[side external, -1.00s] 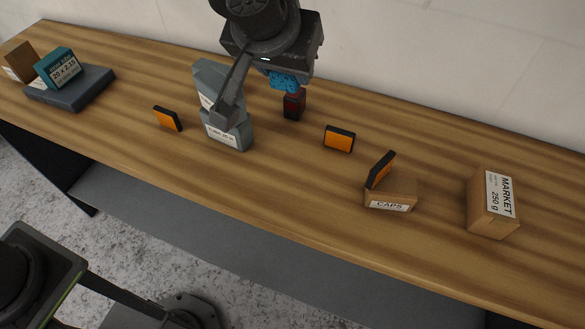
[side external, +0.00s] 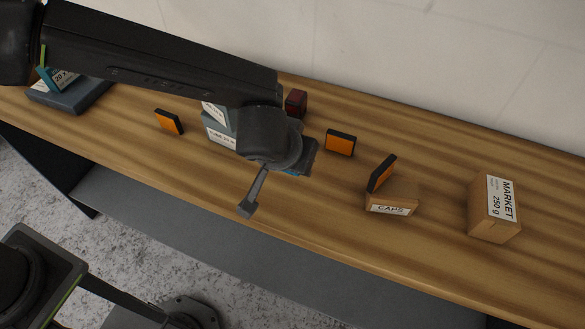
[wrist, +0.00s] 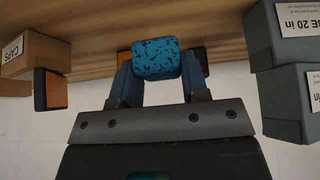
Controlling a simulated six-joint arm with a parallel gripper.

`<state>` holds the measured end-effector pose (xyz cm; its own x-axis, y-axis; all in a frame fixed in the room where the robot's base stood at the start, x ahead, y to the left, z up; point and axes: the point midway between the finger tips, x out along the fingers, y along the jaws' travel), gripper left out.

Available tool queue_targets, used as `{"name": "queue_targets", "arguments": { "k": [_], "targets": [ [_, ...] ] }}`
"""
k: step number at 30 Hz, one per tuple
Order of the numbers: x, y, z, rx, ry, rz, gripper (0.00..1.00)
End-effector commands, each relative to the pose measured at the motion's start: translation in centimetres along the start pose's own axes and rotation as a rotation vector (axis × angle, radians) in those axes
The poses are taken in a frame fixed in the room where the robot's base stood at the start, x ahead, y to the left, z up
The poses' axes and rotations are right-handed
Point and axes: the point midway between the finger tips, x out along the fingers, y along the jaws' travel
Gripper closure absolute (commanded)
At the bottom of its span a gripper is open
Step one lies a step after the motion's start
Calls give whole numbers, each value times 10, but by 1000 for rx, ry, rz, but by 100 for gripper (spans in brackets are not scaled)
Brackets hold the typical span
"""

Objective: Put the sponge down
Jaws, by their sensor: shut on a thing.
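The sponge (wrist: 155,57) is blue with dark speckles. My gripper (wrist: 159,72) is shut on it, with one finger on each side in the wrist view. In the side view, my wrist covers most of the gripper, and only a sliver of the blue sponge (side external: 297,173) shows beneath it. The sponge appears over the wooden table (side external: 330,215), near its front middle. I cannot tell whether it touches the tabletop.
Grey-blue boxes (side external: 218,133) and a dark red block (side external: 296,103) stand close to my wrist. Orange-and-black blocks (side external: 340,142) (side external: 168,122) (side external: 381,174) lie around. A CAPS box (side external: 391,204) and MARKET box (side external: 494,207) are right.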

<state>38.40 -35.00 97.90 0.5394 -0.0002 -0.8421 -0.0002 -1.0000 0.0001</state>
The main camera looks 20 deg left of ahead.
Motion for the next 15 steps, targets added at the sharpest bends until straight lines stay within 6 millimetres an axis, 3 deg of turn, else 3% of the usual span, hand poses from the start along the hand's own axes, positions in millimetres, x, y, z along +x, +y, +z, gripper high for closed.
{"name": "queue_targets", "arguments": {
  "k": [11, 15],
  "targets": [
    [34, 0, 22, 2, -2, -1, 80],
    [36, 0, 23, 0, 1, 2, 80]
  ]
}}
